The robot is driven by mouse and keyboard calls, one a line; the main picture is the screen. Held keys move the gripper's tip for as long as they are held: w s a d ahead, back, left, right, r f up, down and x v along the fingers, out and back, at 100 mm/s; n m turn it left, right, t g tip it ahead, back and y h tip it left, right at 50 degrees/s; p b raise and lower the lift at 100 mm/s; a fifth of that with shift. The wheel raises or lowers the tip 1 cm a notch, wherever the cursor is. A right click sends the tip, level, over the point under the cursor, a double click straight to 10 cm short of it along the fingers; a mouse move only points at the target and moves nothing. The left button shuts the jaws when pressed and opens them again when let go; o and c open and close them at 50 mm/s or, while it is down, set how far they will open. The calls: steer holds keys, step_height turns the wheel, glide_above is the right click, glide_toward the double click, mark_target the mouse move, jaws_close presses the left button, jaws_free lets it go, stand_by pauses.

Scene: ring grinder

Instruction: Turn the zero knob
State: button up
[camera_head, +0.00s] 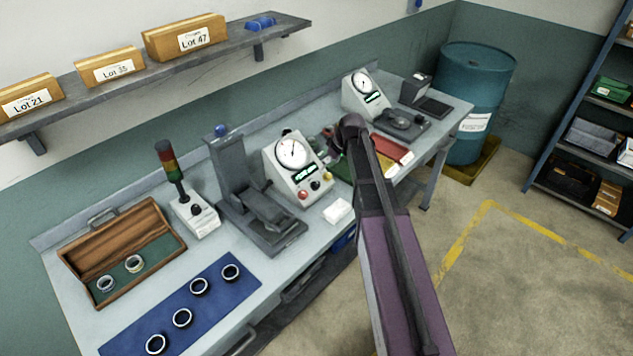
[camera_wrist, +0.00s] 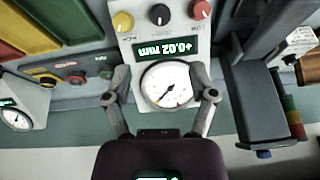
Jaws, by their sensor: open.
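The gauge unit (camera_head: 283,175) stands on the bench in the head view, with a round white dial and a green-lit display. In the wrist view the gauge unit (camera_wrist: 135,52) fills the centre. Its display (camera_wrist: 165,49) seems to read +0.02 mm. A yellow knob (camera_wrist: 123,21), a black knob (camera_wrist: 160,14) and a red knob (camera_wrist: 200,9) sit in a row beyond the display. I cannot read which is the zero knob. My gripper (camera_wrist: 160,72) is open and empty, its fingers appearing on either side of the dial (camera_wrist: 166,84). No knob is between them.
A grey press-like stand (camera_head: 240,185) and a signal tower (camera_head: 172,168) are left of the gauge. A second gauge (camera_head: 362,93) and colored trays (camera_head: 391,149) are farther right. A blue mat (camera_head: 215,298) with several rings and a wooden case (camera_head: 83,277) lie on the left.

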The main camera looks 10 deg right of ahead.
mark_target(317, 184)
steer(key=shift+a+f, duration=0.1)
steer(key=shift+f, duration=0.1)
steer(key=b+x, duration=1.2)
steer(key=x, duration=0.1)
steer(key=shift+f+b, duration=0.25)
steer(key=shift+b, duration=0.15)
stand_by(0.4)
steer(key=shift+c, duration=0.2)
jaws_close()
